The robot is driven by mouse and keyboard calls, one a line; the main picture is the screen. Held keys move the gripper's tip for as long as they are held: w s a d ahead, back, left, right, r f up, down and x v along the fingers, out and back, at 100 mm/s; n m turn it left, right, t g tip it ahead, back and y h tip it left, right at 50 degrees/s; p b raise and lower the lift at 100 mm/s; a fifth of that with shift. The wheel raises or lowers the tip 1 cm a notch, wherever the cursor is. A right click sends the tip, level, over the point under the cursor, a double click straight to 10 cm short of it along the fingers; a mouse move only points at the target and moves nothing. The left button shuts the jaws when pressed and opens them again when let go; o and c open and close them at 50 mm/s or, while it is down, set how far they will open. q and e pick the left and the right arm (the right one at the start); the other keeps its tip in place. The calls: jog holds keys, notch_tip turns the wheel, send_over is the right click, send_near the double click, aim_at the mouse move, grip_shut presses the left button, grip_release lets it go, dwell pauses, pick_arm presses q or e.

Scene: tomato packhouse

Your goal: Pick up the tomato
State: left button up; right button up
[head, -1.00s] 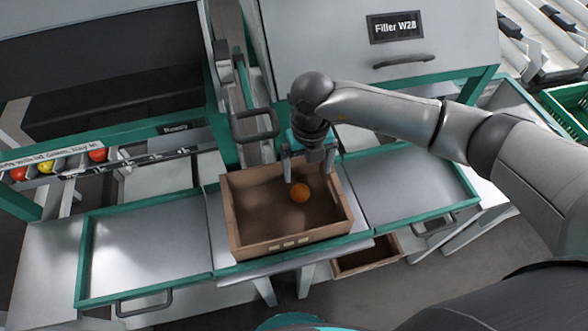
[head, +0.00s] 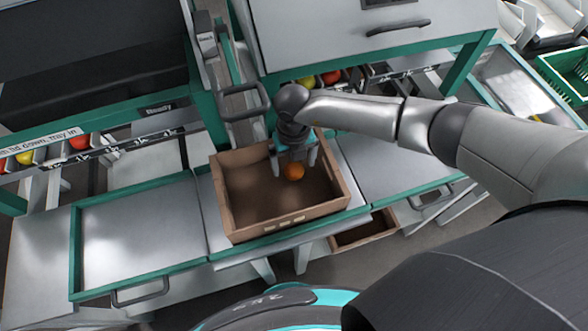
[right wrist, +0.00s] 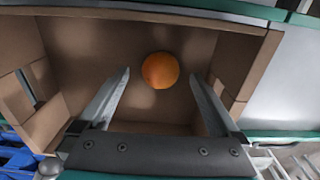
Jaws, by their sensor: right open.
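An orange-red tomato (head: 293,172) lies alone in a brown open crate (head: 237,218), towards its back right part. My right gripper (head: 295,166) is over the crate, pointing down at the tomato, with its fingers spread and empty. In the right wrist view the tomato (right wrist: 160,70) appears centred between the two open fingertips (right wrist: 160,78), with a gap on each side. I cannot tell how far the fingertips are above it. My left gripper is not in view.
The crate stands on a metal bench with a green-edged tray (head: 140,235) to its left and another metal surface (head: 385,165) to its right. A black handle (head: 243,102) stands just behind the crate. Another brown box (head: 365,232) sits lower at the front right.

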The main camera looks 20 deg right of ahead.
notch_tip(320, 180, down, 2)
jog(key=c, duration=1)
jog(key=shift+r, duration=0.15)
